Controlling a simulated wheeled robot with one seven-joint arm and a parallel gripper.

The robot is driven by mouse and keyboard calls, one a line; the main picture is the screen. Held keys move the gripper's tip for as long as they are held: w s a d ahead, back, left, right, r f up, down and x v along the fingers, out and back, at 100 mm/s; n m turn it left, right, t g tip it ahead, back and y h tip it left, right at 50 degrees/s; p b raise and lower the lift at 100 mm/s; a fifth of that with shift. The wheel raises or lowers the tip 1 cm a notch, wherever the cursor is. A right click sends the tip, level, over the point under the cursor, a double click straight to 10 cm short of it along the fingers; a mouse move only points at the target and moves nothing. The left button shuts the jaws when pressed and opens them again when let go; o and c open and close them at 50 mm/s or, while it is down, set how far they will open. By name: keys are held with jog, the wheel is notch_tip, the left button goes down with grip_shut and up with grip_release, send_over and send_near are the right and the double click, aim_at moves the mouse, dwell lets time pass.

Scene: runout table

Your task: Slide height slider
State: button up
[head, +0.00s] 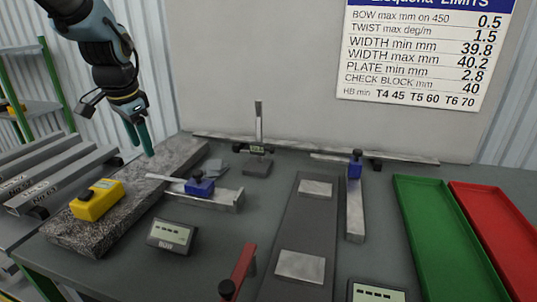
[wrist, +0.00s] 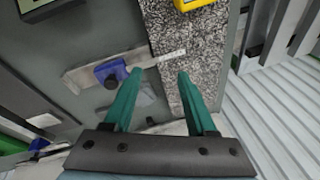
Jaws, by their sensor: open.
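An upright height gauge (head: 259,122) stands at the back middle of the table, with a thin vertical scale. Its slider, a small dark unit with a greenish display (head: 257,150), sits low on the scale, just above a dark grey block (head: 257,167). My gripper (head: 144,148) is open and empty, with green fingers pointing down above the back of the granite slab (head: 75,226), well to the left of the gauge. In the wrist view my gripper (wrist: 159,75) has its fingers apart with nothing between them. The height gauge is not clearly seen there.
A caliper with a blue slider (head: 200,185) lies beside the slab; its slider also shows in the wrist view (wrist: 110,73). A yellow instrument (head: 97,200) sits on the slab. Another blue-slider tool (head: 355,165), a display box (head: 172,235), a red-handled tool (head: 240,272), green tray (head: 402,190) and red tray (head: 463,190) occupy the table.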

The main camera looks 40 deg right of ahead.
jog(key=s+d+f+m+h+b, duration=0.1)
jog(key=s+d+m+b, duration=0.2)
jog(key=d, duration=0.6)
jog(key=s+d+m+h+b, duration=0.1)
jog(key=d+m+b, duration=0.1)
jog(key=d+m, duration=0.5)
jog(key=m+b, duration=0.3)
jog(key=m, duration=0.1)
send_near(271, 149)
jog(key=shift+h, duration=0.4)
jog(key=x, duration=0.2)
jog(key=p+x, duration=0.1)
jog(key=x, duration=0.2)
jog(key=p+x, duration=0.1)
jog(key=x, duration=0.2)
jog(key=shift+w+a+f, duration=0.15)
jog(key=shift+a+f, duration=0.05)
jog(key=shift+f, duration=0.1)
grip_shut()
jog(key=shift+f, duration=0.1)
